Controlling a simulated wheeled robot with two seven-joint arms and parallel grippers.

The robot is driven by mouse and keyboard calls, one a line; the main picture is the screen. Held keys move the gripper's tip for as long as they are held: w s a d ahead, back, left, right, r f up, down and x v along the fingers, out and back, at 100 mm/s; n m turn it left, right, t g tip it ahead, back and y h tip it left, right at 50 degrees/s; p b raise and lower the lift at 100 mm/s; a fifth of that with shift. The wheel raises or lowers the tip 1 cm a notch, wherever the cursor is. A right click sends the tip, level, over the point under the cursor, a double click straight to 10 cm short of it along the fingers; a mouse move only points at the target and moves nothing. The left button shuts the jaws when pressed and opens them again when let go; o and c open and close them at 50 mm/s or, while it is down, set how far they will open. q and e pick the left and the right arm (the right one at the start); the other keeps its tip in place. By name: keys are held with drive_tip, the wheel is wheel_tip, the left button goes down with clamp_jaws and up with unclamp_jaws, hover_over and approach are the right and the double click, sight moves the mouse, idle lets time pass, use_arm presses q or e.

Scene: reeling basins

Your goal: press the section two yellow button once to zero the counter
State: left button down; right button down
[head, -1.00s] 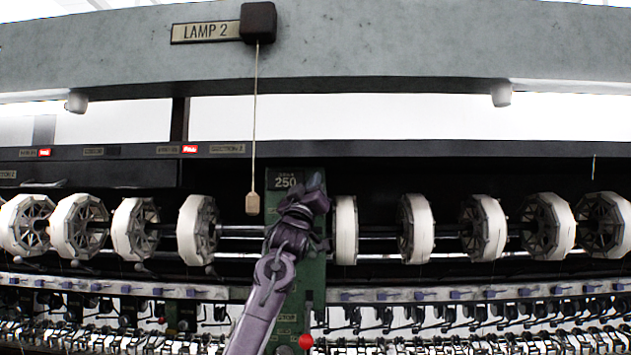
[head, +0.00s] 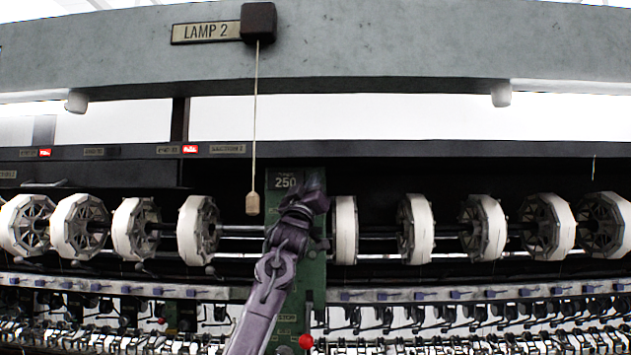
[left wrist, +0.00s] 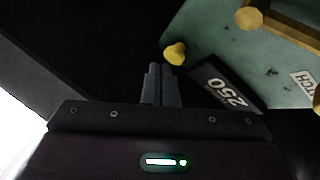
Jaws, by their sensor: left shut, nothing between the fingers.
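The yellow button (left wrist: 175,53) shows in the left wrist view, on the green panel (left wrist: 215,35) beside the counter (left wrist: 225,87), which reads 250. My left gripper (left wrist: 161,69) is shut and empty. Its fingertips are right by the button in the picture; I cannot tell whether they touch it. In the head view, my left gripper (head: 314,182) is in front of the upper part of the green panel (head: 313,270), just right of the counter (head: 285,182), which reads 250. The button is hidden there behind the gripper. My right gripper is not in view.
A pull cord with a wooden toggle (head: 253,203) hangs from the LAMP 2 box (head: 258,22), just left of the panel. White reels (head: 345,230) stand on both sides. A red knob (head: 306,341) is low on the panel. A yellow-brown handle (left wrist: 249,18) shows in the left wrist view.

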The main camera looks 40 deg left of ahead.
use_arm(q)
drive_tip(key=shift+w+a, duration=0.35)
drive_tip(key=shift+w, duration=0.1)
idle(0.9)
idle(0.3)
drive_tip(key=shift+s+d+f+b, duration=0.1)
drive_tip(key=shift+s+d+b, duration=0.5)
drive_tip(key=shift+b, duration=0.4)
drive_tip(key=s+d+b, duration=0.1)
drive_tip(key=s+b, duration=0.1)
drive_tip(key=s+d+b, duration=0.2)
drive_tip(key=shift+d, duration=0.1)
drive_tip(key=shift+f, duration=0.15)
idle(0.7)
